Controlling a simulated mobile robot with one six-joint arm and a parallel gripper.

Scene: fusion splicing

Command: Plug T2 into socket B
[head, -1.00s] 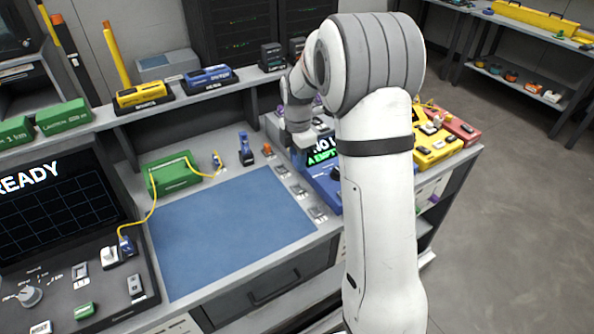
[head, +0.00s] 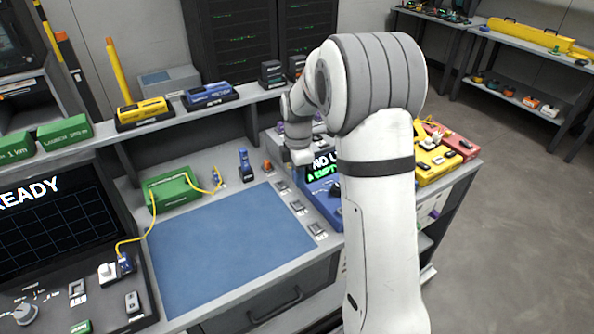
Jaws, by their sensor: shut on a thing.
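A blue device (head: 325,198) with a lit screen stands right of the mat. Its screen text is partly covered; the green line reads "A EMPTY" in part. My gripper (head: 301,157) is over the left back part of this device, pointing down. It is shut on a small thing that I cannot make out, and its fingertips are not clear. My arm covers the device's right side. I cannot pick out socket B or read a T2 label. A blue plug (head: 245,163) stands upright behind the mat, apart from my gripper.
A blue mat (head: 230,245) lies clear on the bench. A green box (head: 173,192) has yellow cables running to blue plugs. Small metal fittings (head: 298,207) line the mat's right edge. Yellow (head: 437,165) and red boxes stand right of my arm. A shelf (head: 215,108) runs behind.

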